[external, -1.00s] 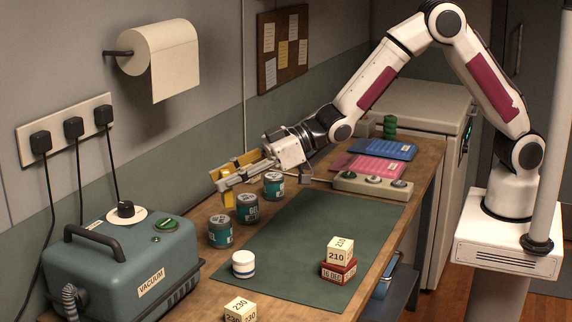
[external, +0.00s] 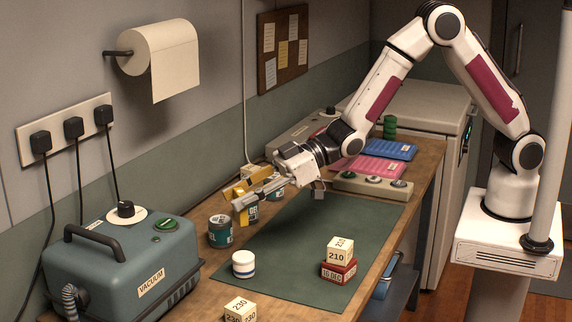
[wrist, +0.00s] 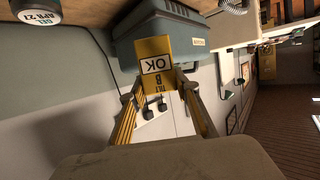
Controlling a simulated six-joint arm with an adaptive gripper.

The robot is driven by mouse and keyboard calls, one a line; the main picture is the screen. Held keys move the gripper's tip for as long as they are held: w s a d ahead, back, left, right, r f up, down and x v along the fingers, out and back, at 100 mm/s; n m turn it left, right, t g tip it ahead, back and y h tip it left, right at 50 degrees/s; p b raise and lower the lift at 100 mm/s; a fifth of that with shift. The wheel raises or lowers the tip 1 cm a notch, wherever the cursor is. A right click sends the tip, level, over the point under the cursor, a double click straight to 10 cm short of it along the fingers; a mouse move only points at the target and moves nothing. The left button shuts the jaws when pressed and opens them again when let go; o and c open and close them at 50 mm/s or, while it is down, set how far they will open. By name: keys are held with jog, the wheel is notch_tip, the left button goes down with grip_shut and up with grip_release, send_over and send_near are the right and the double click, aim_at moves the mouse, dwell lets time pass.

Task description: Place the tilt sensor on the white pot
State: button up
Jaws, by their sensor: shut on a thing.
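My gripper (external: 238,204) is shut on the tilt sensor, a yellow block marked "TILT B" and "OK" in the wrist view (wrist: 156,62). The sensor (external: 247,214) hangs below the fingers in the external view, partly hidden by them, in front of the teal jars. It is held above the bench. The white pot (external: 243,271), a small white jar with a blue band, stands upright near the left edge of the green mat. My gripper is above and behind it in the external view, apart from it. The pot's top looks bare.
The blue-grey vacuum unit (external: 130,264) is at left. The green mat's (external: 300,235) middle is clear.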

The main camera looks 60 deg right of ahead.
aim_at(241, 214)
jog(key=shift+f, duration=2.2)
jog(key=shift+f, duration=0.1)
jog(key=shift+f, duration=1.8)
jog(key=shift+f, duration=0.1)
jog(key=o, duration=1.1)
jog(key=shift+v, duration=6.05)
